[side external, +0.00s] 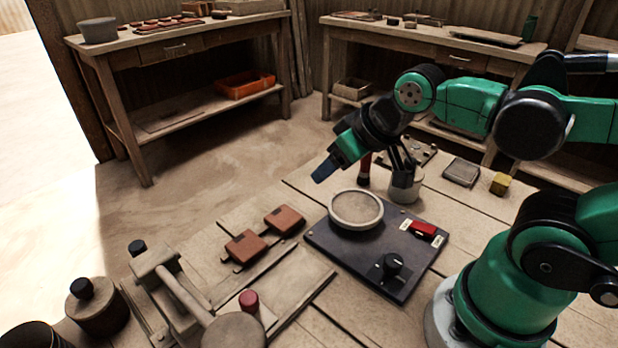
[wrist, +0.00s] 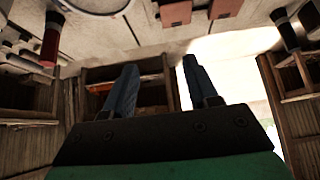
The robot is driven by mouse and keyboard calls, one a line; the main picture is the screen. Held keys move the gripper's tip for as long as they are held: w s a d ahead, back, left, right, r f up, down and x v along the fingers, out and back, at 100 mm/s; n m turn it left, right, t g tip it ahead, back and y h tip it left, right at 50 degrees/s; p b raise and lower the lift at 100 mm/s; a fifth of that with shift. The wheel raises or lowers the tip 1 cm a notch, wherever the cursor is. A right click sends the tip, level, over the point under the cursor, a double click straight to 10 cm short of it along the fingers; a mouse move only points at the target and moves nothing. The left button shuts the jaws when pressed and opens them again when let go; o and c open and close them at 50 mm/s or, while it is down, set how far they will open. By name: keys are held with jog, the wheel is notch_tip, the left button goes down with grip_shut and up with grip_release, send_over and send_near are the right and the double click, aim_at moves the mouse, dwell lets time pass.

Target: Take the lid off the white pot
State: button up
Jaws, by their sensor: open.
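I cannot tell the pot clearly in the wrist view.
A dark panel (side external: 325,238) carries a pale round dish (side external: 355,226), a red switch (side external: 424,228) and a black knob (side external: 393,261). Terracotta tiles (side external: 246,246) lie left of it. A brown pot with a black knob (side external: 97,310) stands front left. A red-handled tool (side external: 364,168) stands near my gripper.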

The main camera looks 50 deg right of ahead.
jog(key=shift+o, duration=0.2)
jog(key=shift+o, duration=0.9)
jog(key=n+g, duration=0.3)
jog(key=g, duration=0.4)
send_over(411, 159)
jog(key=shift+w+a+f, duration=0.2)
jog(key=shift+a+f, duration=0.1)
jog(key=shift+f, duration=0.15)
jog(key=shift+s+d+f, duration=0.1)
jog(key=shift+s+d, duration=0.05)
jog(key=shift+d, duration=0.15)
jog(key=shift+f, duration=2.75)
